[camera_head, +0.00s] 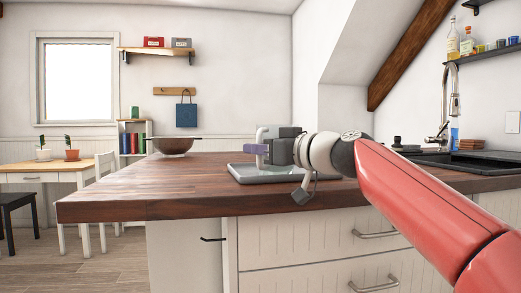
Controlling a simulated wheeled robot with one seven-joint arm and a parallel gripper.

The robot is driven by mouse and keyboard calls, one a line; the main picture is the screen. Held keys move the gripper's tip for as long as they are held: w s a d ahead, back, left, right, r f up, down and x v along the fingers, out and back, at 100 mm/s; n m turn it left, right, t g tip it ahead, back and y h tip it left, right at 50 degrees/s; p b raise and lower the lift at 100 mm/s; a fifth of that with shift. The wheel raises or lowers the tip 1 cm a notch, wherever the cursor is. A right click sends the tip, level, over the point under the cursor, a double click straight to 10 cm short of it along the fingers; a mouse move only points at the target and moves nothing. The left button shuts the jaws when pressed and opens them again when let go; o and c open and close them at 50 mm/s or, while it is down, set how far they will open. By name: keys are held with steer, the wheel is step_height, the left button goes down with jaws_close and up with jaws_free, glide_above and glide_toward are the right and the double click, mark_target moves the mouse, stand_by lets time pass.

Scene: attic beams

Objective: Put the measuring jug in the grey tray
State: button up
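The grey tray (264,180) lies on the wooden worktop, near the middle of the view. A pale grey upright object, likely the measuring jug (264,134), shows just above the tray, partly hidden by my gripper. My gripper (258,149) reaches in from the right, low over the tray, with a purple-grey finger part across the front of the jug. The finger gap is too small and covered to tell whether it is shut on the jug. Whether the jug's base touches the tray is hidden.
A black sink (470,161) with a tall tap (449,100) is at the right. The worktop (150,190) left of the tray is clear. Drawers with handles are below it.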

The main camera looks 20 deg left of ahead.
steer(key=shift+o, duration=0.5)
steer(key=b+v, duration=0.5)
steer(key=v, duration=0.7)
